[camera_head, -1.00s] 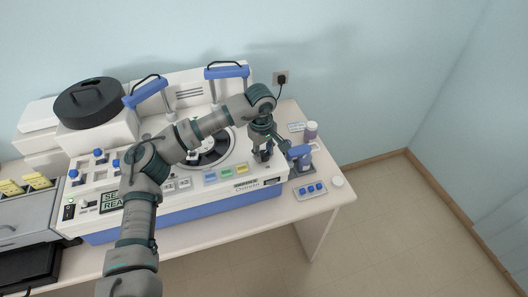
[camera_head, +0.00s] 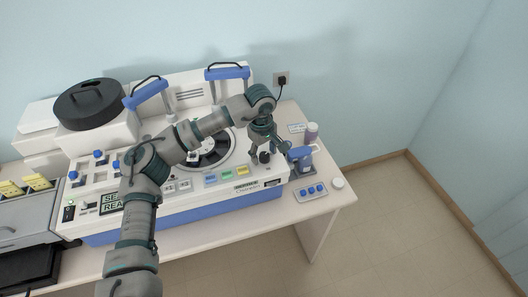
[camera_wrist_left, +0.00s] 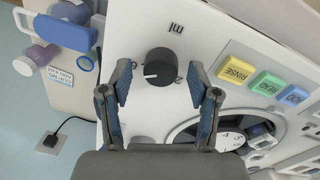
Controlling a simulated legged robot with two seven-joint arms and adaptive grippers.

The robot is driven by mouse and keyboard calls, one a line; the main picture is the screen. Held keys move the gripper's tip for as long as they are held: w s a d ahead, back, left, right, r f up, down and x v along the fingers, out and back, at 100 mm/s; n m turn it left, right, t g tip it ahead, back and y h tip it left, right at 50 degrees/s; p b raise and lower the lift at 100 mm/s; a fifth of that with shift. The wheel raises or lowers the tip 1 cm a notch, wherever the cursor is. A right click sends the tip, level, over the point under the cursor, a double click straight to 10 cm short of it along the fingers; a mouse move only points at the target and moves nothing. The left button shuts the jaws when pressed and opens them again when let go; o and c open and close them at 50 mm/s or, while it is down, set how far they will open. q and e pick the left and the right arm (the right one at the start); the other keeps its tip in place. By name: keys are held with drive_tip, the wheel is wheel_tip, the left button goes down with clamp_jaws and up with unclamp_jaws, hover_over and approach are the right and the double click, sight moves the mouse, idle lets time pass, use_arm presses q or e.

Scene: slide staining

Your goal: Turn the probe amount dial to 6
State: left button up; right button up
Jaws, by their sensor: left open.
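The probe amount dial (camera_wrist_left: 160,67) is a round black knob with a white pointer line on the white machine top. In the left wrist view its line points left, and an upside-down "ml" label sits above it. My left gripper (camera_wrist_left: 160,76) is open, with one blue-padded finger on each side of the dial and a visible gap to each. In the head view the dial (camera_head: 264,157) shows as a small dark knob below my left gripper (camera_head: 266,150). My right gripper is not in view.
Coloured buttons, one of them green (camera_wrist_left: 267,83), lie right of the dial in the wrist view. A round carousel (camera_head: 213,153) is left of it in the head view.

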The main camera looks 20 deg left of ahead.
sight(262, 155)
use_arm(q)
wheel_tip(262, 155, up, 12)
drive_tip(key=shift+s+a, duration=0.15)
drive_tip(key=shift+f, duration=0.1)
idle(0.4)
